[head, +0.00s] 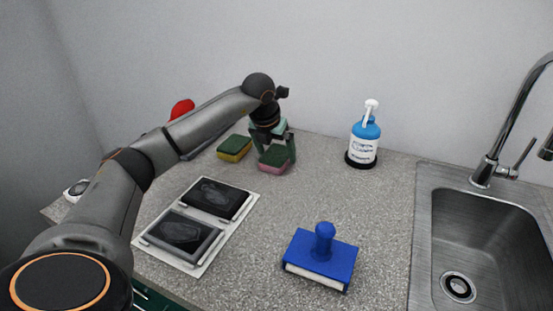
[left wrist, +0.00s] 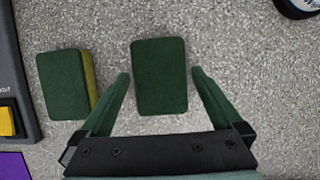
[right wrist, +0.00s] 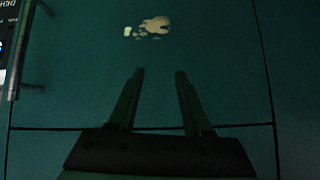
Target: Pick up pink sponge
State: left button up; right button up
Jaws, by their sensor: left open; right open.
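The pink sponge (head: 273,168) has a green top and a pink lower side, and lies on the grey counter at the back. In the left wrist view only the green top of the pink sponge (left wrist: 159,77) shows. My left gripper (head: 275,150) is open above the pink sponge. Its fingers (left wrist: 159,85) lie on either side of the sponge's near part in the left wrist view, with gaps on both sides. My right gripper (right wrist: 160,75) is open and empty in front of a dark green panel.
A yellow and green sponge (head: 234,148) lies close on the left. A blue pump bottle (head: 367,138) stands right. A blue handled block (head: 319,260), a tray with dark pads (head: 213,245) and a sink (head: 480,235) are nearer. The counter between is clear.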

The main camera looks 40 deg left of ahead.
aim_at(279, 151)
pick_arm(q)
jog(key=shift+f, duration=0.2)
dwell(0.3)
jog(key=c, duration=1.2)
jog(key=shift+o, duration=0.2)
notch_tip(279, 151, up, 4)
jog(key=d+r, duration=0.1)
jog(key=s+d+r, duration=0.1)
jog(key=r, duration=0.1)
jog(key=s+d+r+p, duration=0.1)
jog(key=d+r, duration=0.1)
jog(key=shift+s, duration=0.15)
jog(key=s+d+r, duration=0.4)
jog(key=s+d, duration=0.1)
jog(key=d, duration=0.3)
jog(key=shift+s+r, duration=0.15)
jog(key=shift+r, duration=0.1)
jog(key=shift+a, duration=0.1)
